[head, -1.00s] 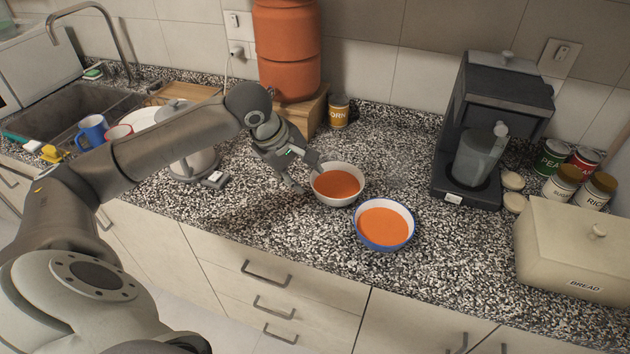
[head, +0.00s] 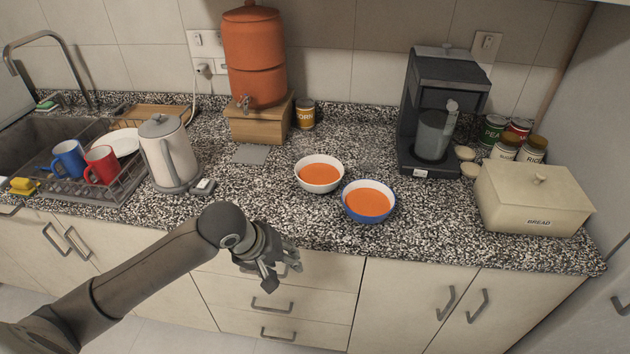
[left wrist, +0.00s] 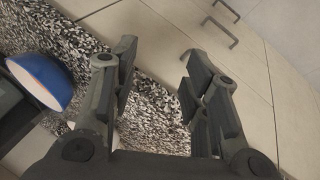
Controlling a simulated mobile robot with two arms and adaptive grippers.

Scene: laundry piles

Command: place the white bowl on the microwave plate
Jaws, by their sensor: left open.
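The white bowl (head: 319,187) holds orange soup and stands on the speckled counter in the head view. A blue bowl (head: 367,214) with the same soup stands just to its right and nearer the front edge; it also shows at the left of the left wrist view (left wrist: 38,84). My left gripper (head: 281,277) is open and empty, in front of the counter edge by the drawers, below and apart from both bowls. In the left wrist view its fingers (left wrist: 160,75) are spread with nothing between them. No microwave or microwave plate is in view. My right gripper is not in view.
A kettle (head: 168,155) stands left of the bowls, beside a dish rack (head: 117,194) with mugs. A coffee machine (head: 440,100) and bread box (head: 533,199) stand to the right. An orange water dispenser (head: 255,60) is behind. The counter's front right is clear.

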